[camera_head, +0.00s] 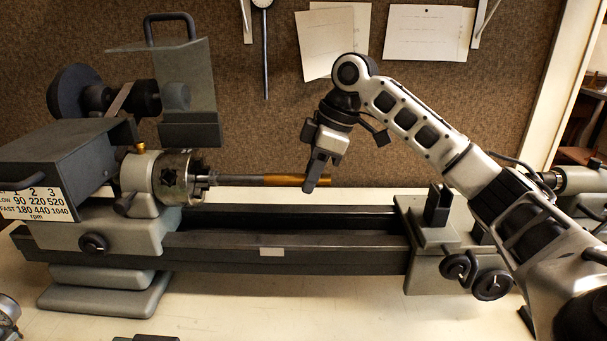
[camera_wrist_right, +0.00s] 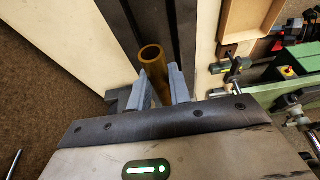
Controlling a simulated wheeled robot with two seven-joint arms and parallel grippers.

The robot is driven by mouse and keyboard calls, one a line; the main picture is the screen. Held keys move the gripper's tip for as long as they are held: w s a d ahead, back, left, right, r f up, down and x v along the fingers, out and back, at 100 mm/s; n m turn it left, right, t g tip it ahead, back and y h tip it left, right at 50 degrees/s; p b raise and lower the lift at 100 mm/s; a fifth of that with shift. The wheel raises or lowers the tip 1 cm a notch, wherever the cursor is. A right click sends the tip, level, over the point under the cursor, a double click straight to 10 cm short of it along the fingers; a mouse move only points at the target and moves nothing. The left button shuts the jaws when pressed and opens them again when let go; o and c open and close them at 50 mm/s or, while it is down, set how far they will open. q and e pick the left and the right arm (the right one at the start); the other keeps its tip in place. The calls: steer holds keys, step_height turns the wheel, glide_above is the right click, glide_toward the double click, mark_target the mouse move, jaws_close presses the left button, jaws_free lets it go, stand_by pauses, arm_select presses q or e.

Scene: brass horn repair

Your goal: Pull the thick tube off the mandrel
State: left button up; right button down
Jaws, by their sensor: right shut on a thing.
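The thick tube (camera_head: 285,180) is brass-coloured and lies level, in line with the lathe chuck (camera_head: 178,177). The mandrel (camera_head: 235,181) is a thin grey rod that runs from the chuck to the tube's left end; how far it reaches inside is hidden. My right gripper (camera_head: 318,172) comes from above and is shut on the tube near its free right end. In the right wrist view the tube (camera_wrist_right: 153,65) stands between the two grey fingers (camera_wrist_right: 158,90), its hollow open end towards the camera. My left gripper is not in view.
The dark lathe bed (camera_head: 330,240) runs below the tube, with clear space between. The tailstock block (camera_head: 438,235) stands right on the bed. A raised guard (camera_head: 190,85) hangs above the chuck. The right wrist view shows a wooden tray (camera_wrist_right: 245,20) and green machine (camera_wrist_right: 290,80).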

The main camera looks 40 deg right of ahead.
steer(key=s+d+b, duration=0.2)
steer(key=s+d, duration=0.4)
steer(key=d, duration=0.2)
steer(key=shift+s+d, duration=0.15)
steer(key=shift+d, duration=0.05)
stand_by(1.2)
steer(key=s+a+r+p, duration=0.2)
steer(key=s+a+r, duration=0.1)
steer(key=s+r, duration=0.1)
steer(key=shift+r, duration=0.45)
stand_by(0.5)
